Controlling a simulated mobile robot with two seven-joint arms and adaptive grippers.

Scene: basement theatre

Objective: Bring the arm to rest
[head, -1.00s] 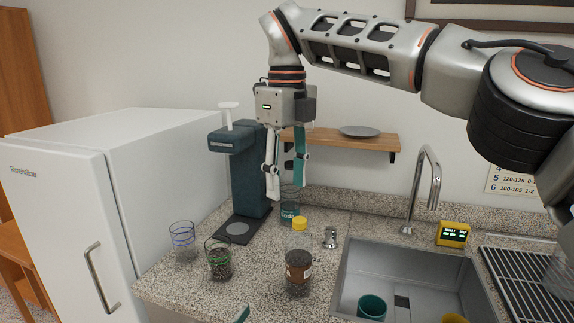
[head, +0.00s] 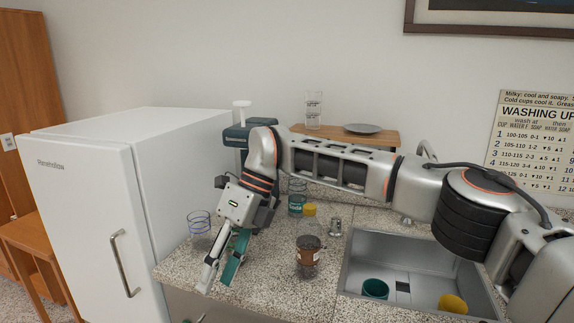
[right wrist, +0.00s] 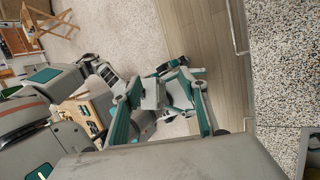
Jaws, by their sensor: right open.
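My right arm reaches in from the right in the head view, over the sink and the back of the counter. Its gripper (head: 218,284) points down and to the left, over the counter's front left part. The grey and teal fingers are apart, with nothing seen between them. The right wrist view shows grey and teal gripper parts before my body and the floor.
The white fridge (head: 85,205) is at left. The sink (head: 355,262) holds a teal cup (head: 375,289) and a yellow cup (head: 452,304). A shelf (head: 388,138) hangs behind.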

